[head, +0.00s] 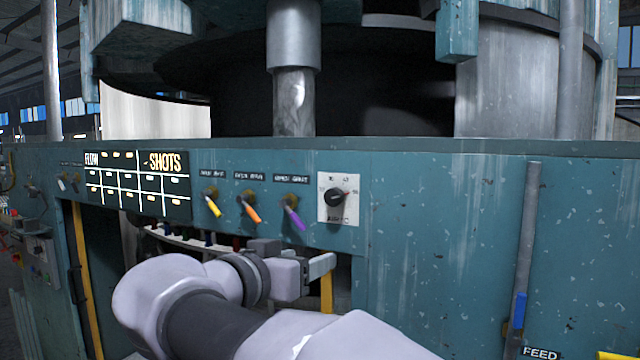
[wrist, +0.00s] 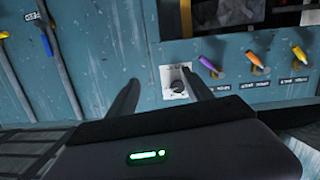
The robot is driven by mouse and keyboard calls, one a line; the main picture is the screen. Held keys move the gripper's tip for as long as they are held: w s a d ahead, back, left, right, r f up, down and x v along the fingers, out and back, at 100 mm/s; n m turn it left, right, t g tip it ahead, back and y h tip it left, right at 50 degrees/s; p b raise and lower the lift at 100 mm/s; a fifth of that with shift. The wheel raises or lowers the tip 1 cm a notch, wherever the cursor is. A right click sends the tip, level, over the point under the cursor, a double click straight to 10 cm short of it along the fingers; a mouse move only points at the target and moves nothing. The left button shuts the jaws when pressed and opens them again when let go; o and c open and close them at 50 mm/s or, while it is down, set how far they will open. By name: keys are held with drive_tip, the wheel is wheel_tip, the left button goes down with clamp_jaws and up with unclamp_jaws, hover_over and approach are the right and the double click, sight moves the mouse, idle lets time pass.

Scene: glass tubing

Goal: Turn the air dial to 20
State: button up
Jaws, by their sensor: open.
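The air dial (head: 336,197) is a dark round knob on a white plate on the teal machine panel. In the head view its pointer appears aimed to the right; the small numbers around it are too blurred to read surely. My gripper (head: 322,266) is below the dial in that view, apart from it. In the wrist view the picture is upside down, and the dial (wrist: 178,87) shows between the two dark fingers of my gripper (wrist: 160,77), nearer the right finger. The fingers are open and hold nothing.
Yellow (head: 213,207), orange (head: 250,212) and purple (head: 295,217) levers stick out left of the dial. A lit SHOTS board (head: 137,185) is further left. A vertical pipe with a blue handle (head: 519,311) stands at right. The panel between dial and pipe is clear.

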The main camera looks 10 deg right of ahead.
wheel_tip(320, 180, up, 7)
drive_tip(key=w+a+t+p, duration=0.1)
drive_tip(key=w+a+t, duration=0.1)
drive_tip(key=p, duration=0.7)
approach(332, 199)
drive_tip(key=shift+m+h, duration=0.3)
drive_tip(key=shift+h, duration=0.1)
drive_tip(key=x, duration=0.7)
drive_tip(key=shift+w, duration=0.25)
drive_tip(key=shift+w+d+f, duration=0.2)
drive_tip(key=shift+w+d, duration=0.15)
drive_tip(key=shift+w, duration=0.2)
clamp_jaws()
